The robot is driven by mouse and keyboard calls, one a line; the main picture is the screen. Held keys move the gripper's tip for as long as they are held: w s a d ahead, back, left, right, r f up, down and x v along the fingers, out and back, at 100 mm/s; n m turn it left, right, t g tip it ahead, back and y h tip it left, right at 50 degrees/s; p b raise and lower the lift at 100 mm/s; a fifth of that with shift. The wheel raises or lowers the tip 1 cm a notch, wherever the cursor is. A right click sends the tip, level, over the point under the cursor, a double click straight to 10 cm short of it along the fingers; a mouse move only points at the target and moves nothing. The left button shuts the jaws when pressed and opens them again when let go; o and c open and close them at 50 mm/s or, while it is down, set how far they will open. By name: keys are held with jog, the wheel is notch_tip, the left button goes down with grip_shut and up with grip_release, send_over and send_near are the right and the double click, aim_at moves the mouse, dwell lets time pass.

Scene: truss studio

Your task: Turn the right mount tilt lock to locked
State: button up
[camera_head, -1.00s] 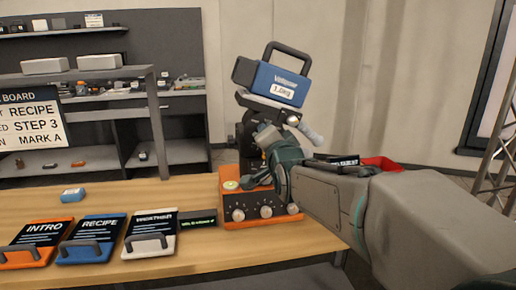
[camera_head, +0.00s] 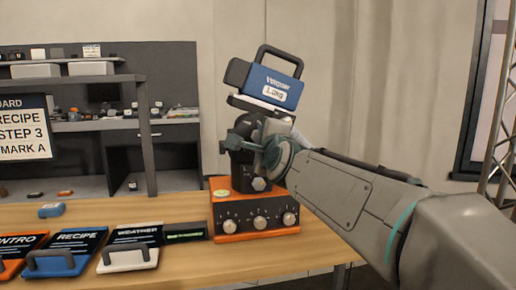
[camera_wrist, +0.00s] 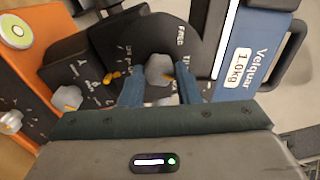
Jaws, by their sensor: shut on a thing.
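The right mount is a dark upright head (camera_head: 243,139) on an orange-edged control box (camera_head: 245,217), with a blue 1.0kg block (camera_head: 272,84) tilted on top. In the wrist view, a grey hexagonal knob (camera_wrist: 160,69) sits on the mount's dark rounded face, with "FREE" printed beside it; other lettering is too small to read. My gripper (camera_wrist: 160,86) is shut on this knob, one blue finger on each side. In the head view my gripper (camera_head: 266,150) is at the mount's upper part and hides that knob. A second knob (camera_head: 259,184) is lower on the mount.
Several panels stand along the table to the left, including a blue RECIPE panel (camera_head: 77,250) and a white WEATHER panel (camera_head: 130,250). A small green-text display (camera_head: 185,232) sits by the box. A metal truss (camera_head: 502,150) stands at the far right.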

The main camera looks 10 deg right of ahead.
jog(key=shift+m+b, duration=0.3)
jog(key=shift+m, duration=0.3)
jog(key=o, duration=1)
jog(key=shift+a, duration=0.1)
jog(key=shift+c, duration=0.2)
